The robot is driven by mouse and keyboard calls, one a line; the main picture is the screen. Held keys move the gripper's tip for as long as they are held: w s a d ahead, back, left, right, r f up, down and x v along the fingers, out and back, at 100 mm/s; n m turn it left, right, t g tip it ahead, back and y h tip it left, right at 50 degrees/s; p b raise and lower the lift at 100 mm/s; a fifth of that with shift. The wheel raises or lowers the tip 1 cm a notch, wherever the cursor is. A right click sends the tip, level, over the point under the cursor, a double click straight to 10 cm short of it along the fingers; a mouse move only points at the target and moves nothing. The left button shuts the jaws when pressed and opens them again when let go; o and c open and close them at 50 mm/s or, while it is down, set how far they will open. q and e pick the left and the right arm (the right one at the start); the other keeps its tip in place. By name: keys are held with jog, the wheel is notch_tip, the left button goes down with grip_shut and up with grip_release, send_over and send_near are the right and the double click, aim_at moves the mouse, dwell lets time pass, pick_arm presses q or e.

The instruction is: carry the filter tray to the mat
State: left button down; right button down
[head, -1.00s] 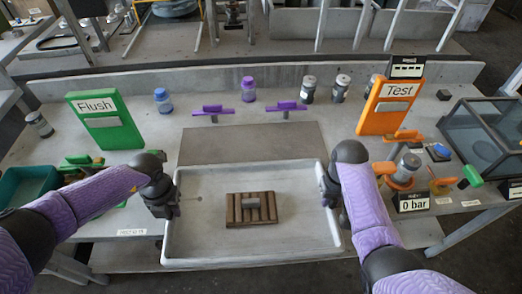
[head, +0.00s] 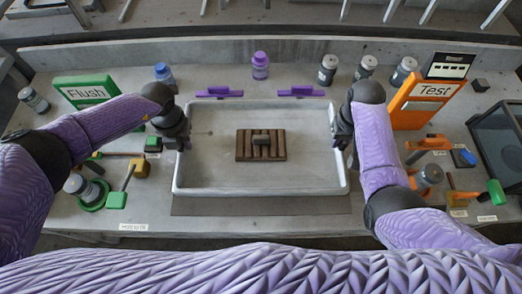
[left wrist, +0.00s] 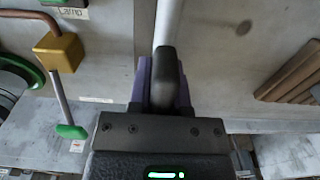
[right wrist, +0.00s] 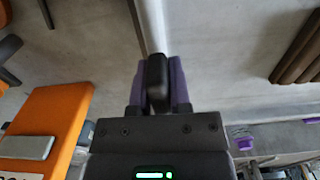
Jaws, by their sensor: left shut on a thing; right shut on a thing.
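The filter tray (head: 215,165) is a shallow white tray with a brown slatted block (head: 243,155) inside, a small grey piece on top of it. My left gripper (head: 184,138) is shut on its left rim, which also shows in the left wrist view (left wrist: 168,22). My right gripper (head: 342,138) is shut on its right rim, also in the right wrist view (right wrist: 153,22). The tray looks level. The grey mat (head: 260,206) lies under it in the head view, with only a front strip showing. I cannot tell whether tray and mat touch.
Two purple clamps (head: 219,93) (head: 301,91) and a purple bottle (head: 260,66) stand just behind the tray. The green Flush board (head: 85,91) is at left, the orange Test board (head: 428,100) at right. Valves and handles flank both sides.

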aim_at(187, 154)
pick_arm(q)
jog(key=shift+s, duration=0.15)
pick_arm(e)
jog(key=shift+s, duration=0.15)
